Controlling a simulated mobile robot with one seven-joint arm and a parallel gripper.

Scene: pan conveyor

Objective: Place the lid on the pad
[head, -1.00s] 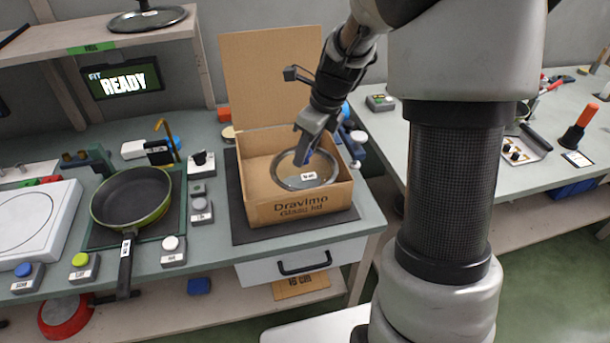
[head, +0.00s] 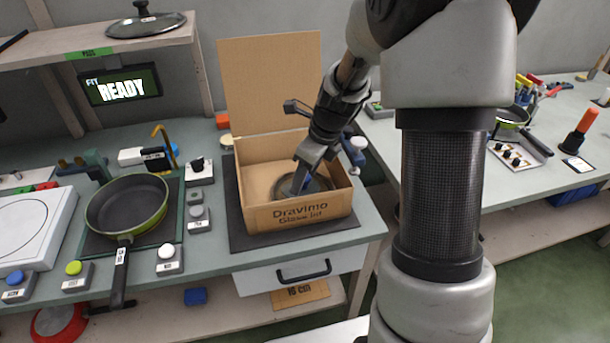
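A round glass lid (head: 318,185) with a dark rim is inside an open cardboard box (head: 290,213) marked Dravimo. The front wall hides the lid's near edge. My gripper (head: 299,180) reaches down into the box at the middle of the lid; its fingers hide the knob, and whether they are closed on it is not clear. A second glass lid (head: 140,22) lies on the upper left shelf. A dark pad (head: 240,240) lies under the box. Another dark pad (head: 97,235) lies under a green-rimmed frying pan (head: 125,205).
The box's tall back flap (head: 270,80) stands upright. Small button boxes (head: 197,217) stand between pan and box. A white unit (head: 30,225) is at the left, below a READY screen (head: 123,85). A second table (head: 560,190) with tools is at the right.

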